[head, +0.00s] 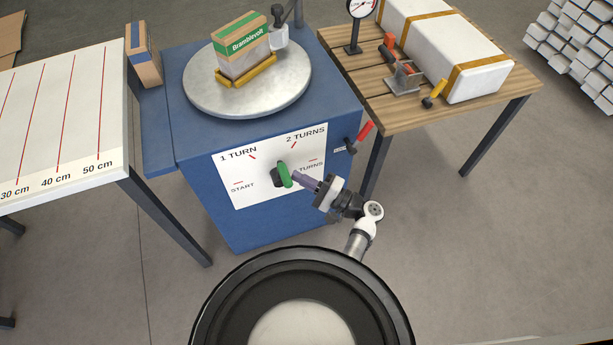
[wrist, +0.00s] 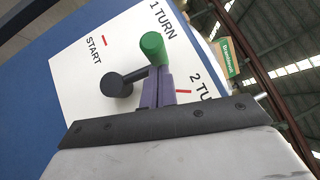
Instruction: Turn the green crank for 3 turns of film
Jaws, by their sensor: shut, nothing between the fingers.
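The green crank handle (head: 284,174) sticks out from a dark crank on the white dial (head: 236,198) of the blue machine. The dial reads START, 1 TURN, 2 TURNS and a partly hidden label ending in TURNS. In the wrist view the green handle (wrist: 153,47) stands at the end of the dark crank arm (wrist: 128,78), between the 1 TURN and 2 TURNS labels as seen from there. My gripper (head: 297,178) is shut with its purple fingers beside the handle. In the wrist view my fingertips (wrist: 160,72) overlap the handle's lower end; I cannot tell whether they touch it.
A grey turntable (head: 205,98) on top of the blue machine carries a Bramblevolt box (head: 242,47) on a yellow base. A red lever (head: 364,131) juts from the machine's right side. A measuring table (head: 112,125) stands left, a wooden table (head: 432,112) right.

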